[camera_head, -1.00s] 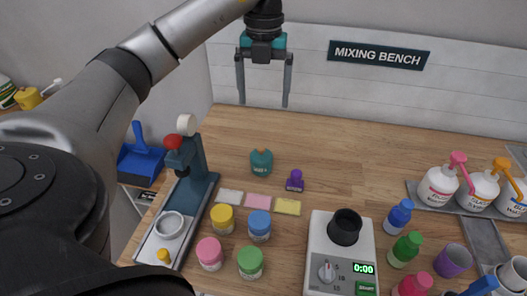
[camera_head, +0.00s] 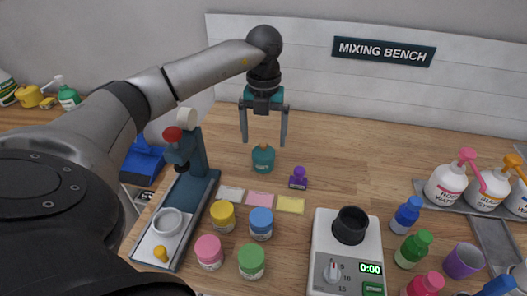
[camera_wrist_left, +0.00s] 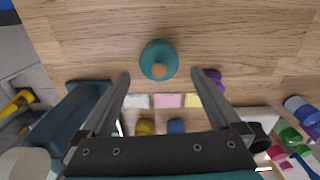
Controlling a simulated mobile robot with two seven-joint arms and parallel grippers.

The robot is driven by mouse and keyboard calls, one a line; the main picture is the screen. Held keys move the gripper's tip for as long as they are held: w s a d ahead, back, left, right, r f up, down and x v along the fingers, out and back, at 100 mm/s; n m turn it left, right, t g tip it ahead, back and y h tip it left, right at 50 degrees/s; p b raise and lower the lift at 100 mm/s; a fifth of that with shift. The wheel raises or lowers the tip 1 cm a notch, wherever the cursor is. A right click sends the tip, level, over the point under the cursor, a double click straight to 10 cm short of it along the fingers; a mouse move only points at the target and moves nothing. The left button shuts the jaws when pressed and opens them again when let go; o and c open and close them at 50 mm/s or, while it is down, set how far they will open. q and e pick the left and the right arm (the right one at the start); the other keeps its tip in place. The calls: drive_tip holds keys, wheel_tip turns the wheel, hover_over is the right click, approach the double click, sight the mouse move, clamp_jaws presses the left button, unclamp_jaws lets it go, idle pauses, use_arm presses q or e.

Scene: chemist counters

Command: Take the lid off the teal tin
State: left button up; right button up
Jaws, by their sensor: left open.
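The teal tin (camera_head: 263,160) stands upright on the wooden bench with its lid on; a small tan knob tops the lid. In the left wrist view the tin (camera_wrist_left: 158,60) shows from above, ahead of the fingers and roughly midway between their lines. My left gripper (camera_head: 263,143) is open and empty, pointing down, with its fingertips just above and to either side of the tin's top in the head view. In the left wrist view the two fingers (camera_wrist_left: 158,78) are wide apart. My right gripper is not in view.
Pink, white and yellow cards (camera_head: 260,199) lie in front, then several coloured jars (camera_head: 261,223). A press stand (camera_head: 197,160) is left; scales (camera_head: 325,255) are front right. Bench behind the tin is clear.

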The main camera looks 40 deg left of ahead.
sight(263, 149)
use_arm(q)
drive_tip(key=shift+f, duration=1.4)
drive_tip(key=c, duration=1.5)
